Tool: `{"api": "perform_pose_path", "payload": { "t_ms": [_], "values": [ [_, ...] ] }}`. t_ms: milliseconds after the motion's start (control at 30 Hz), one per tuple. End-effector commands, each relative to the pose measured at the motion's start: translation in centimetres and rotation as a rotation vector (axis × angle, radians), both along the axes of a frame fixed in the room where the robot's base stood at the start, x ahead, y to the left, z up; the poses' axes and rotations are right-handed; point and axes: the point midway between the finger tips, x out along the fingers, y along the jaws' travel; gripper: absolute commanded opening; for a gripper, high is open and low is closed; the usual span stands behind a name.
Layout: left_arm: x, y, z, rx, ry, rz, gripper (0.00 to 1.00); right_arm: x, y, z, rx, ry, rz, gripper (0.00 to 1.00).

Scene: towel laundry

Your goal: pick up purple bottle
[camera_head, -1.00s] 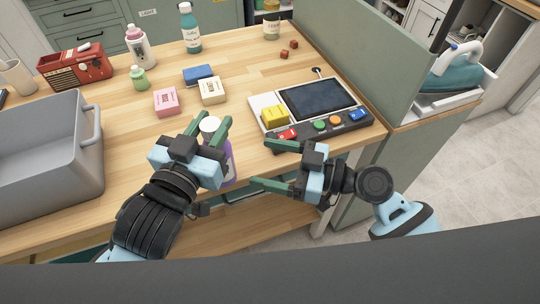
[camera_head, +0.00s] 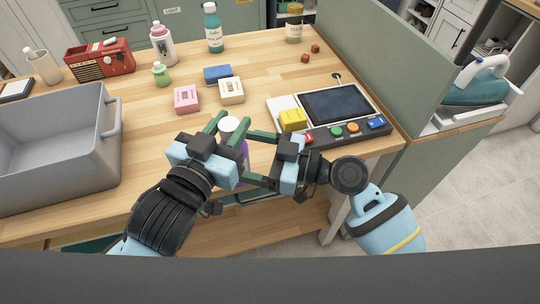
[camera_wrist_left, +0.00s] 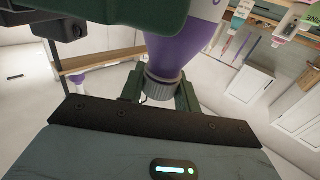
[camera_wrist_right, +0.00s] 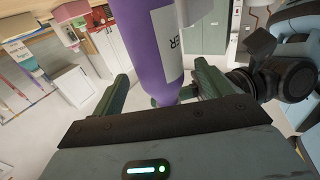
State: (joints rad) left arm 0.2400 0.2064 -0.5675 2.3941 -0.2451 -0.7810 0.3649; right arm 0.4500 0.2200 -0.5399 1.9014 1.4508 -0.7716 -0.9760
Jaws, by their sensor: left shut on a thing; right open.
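The purple bottle (camera_head: 243,148) with a pale cap is held near the front edge of the wooden counter, partly hidden by my grippers. My left gripper (camera_head: 231,128) is shut on it; in the left wrist view the bottle (camera_wrist_left: 178,55) lies between the fingers, with its ribbed grey cap towards the palm. My right gripper (camera_head: 248,157) is open, with its fingers reaching to either side of the bottle from the right. In the right wrist view the purple body (camera_wrist_right: 150,45) and its white label stand between the spread fingers. Whether the right fingers touch it, I cannot tell.
A grey bin (camera_head: 60,150) stands at the left. Pink (camera_head: 187,98) and cream (camera_head: 231,90) boxes, a blue block (camera_head: 217,74) and a green bottle (camera_head: 161,75) lie behind. A button panel with screen (camera_head: 335,105) is at the right, beside a green partition (camera_head: 385,65).

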Motion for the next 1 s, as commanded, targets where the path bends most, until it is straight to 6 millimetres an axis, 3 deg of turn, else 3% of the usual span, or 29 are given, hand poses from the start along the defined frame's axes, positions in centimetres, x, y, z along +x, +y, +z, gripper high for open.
{"api": "perform_pose_path", "payload": {
  "t_ms": [300,700,1000],
  "values": [
    [0.0,0.0,0.1,-0.001,-0.003,0.0,0.0,1.0,3.8,0.0,0.0,0.0,0.001,0.77],
    [0.0,0.0,0.1,-0.001,-0.003,0.0,0.0,1.1,4.4,0.0,-0.001,-0.001,0.001,0.77],
    [0.0,0.0,0.1,-0.001,-0.003,0.0,0.0,1.1,4.4,0.0,-0.001,-0.001,0.0,0.41]
  ]
}}
